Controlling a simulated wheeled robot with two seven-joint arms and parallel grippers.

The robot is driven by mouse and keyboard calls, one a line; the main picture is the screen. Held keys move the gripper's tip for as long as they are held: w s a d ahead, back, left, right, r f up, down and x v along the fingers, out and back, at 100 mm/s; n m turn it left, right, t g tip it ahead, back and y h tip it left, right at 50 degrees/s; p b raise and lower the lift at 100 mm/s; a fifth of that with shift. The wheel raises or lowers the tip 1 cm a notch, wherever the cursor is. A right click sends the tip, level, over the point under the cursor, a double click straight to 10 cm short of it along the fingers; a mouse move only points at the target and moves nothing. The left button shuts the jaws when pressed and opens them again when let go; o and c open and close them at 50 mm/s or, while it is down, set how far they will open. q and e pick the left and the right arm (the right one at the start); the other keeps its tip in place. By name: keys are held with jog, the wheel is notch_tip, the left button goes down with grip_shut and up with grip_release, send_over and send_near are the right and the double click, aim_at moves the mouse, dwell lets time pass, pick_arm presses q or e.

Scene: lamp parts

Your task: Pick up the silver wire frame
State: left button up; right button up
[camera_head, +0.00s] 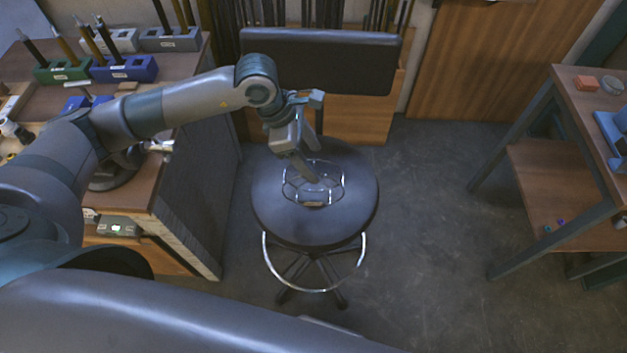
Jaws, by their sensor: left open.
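The silver wire frame (336,190) rests on the round black seat of a stool (275,213) in the middle of the head view. It is made of thin, shiny bent wires. My left arm reaches in from the left, and my left gripper (318,178) points down over the frame. Its fingers are apart and overlap the frame in the picture, hiding part of it. I cannot tell whether they touch the wires. My right gripper is not in view.
A wooden workbench (190,140) with tool holders stands at the left. A wooden table with a lower shelf (560,180) stands at the right. A black backrest or panel (330,60) is behind the stool. The floor (430,220) right of the stool is clear.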

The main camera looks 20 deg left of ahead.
aim_at(317, 167)
pick_arm(q)
jog(key=x, duration=0.1)
jog(key=p+x, duration=0.1)
jog(key=x, duration=0.1)
jog(key=shift+s+d+r+p, duration=0.1)
jog(key=shift+s+p, duration=0.15)
jog(key=shift+p, duration=0.05)
jog(key=shift+d+f, duration=0.15)
jog(key=shift+f, duration=0.35)
jog(key=shift+w+r, duration=0.1)
grip_shut()
